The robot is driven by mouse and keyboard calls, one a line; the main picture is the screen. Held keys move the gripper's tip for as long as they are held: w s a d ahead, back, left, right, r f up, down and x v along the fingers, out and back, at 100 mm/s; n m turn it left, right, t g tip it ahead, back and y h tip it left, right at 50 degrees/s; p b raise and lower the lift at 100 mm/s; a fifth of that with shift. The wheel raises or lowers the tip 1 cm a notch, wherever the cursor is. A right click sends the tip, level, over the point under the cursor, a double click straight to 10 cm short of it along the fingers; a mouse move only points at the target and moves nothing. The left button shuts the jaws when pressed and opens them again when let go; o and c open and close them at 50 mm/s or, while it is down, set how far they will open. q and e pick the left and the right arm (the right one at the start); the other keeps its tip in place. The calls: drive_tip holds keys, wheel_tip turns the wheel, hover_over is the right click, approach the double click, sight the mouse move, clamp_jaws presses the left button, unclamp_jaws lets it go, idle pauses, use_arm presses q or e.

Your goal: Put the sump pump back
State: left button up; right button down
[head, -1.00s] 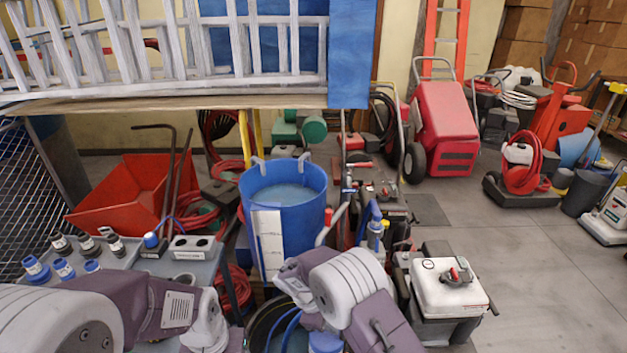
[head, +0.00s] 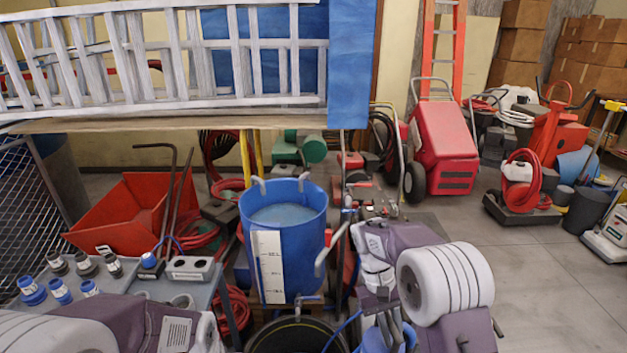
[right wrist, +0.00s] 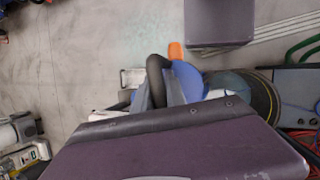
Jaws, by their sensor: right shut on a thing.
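The sump pump (head: 372,341) is blue and shows at the bottom edge of the head view, partly hidden by my right gripper. My right gripper (head: 388,326) is shut on it. In the right wrist view the pump's blue body (right wrist: 189,80) and a black loop lie at the fingers (right wrist: 157,92), with an orange part beyond. The pump is to the right of a round black tub (head: 262,338), apart from it in the head view. A blue hose runs between the tub and the pump. My left arm shows at lower left, but its fingertips are out of view.
A blue tank (head: 312,235) with a white scale stands behind the tub. A grey bench (head: 222,302) with blue-capped bottles is at left. A ladder (head: 160,60) lies on a shelf above. Red machines (head: 444,145) stand behind; open floor (head: 540,275) lies at right.

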sight(400, 337)
drive_tip(key=shift+s+d+r+m+y, duration=0.15)
drive_tip(key=shift+s+d+r+m, duration=0.1)
drive_tip(key=shift+r+m, duration=0.15)
drive_tip(key=shift+s+d+r+m+y, duration=0.2)
drive_tip(key=shift+r+m, duration=0.1)
drive_tip(key=shift+r, duration=0.15)
wheel_tip(400, 337, down, 30)
drive_tip(key=b, duration=3)
drive_tip(key=r+p, duration=1)
drive_tip(key=p, duration=0.2)
drive_tip(key=s+r+p, duration=0.1)
drive_tip(key=r+p, duration=0.9)
drive_tip(key=p, duration=0.3)
drive_tip(key=r+p, duration=1)
drive_tip(key=p, duration=0.3)
drive_tip(key=shift+s+r, duration=0.35)
drive_tip(key=shift+r, duration=0.05)
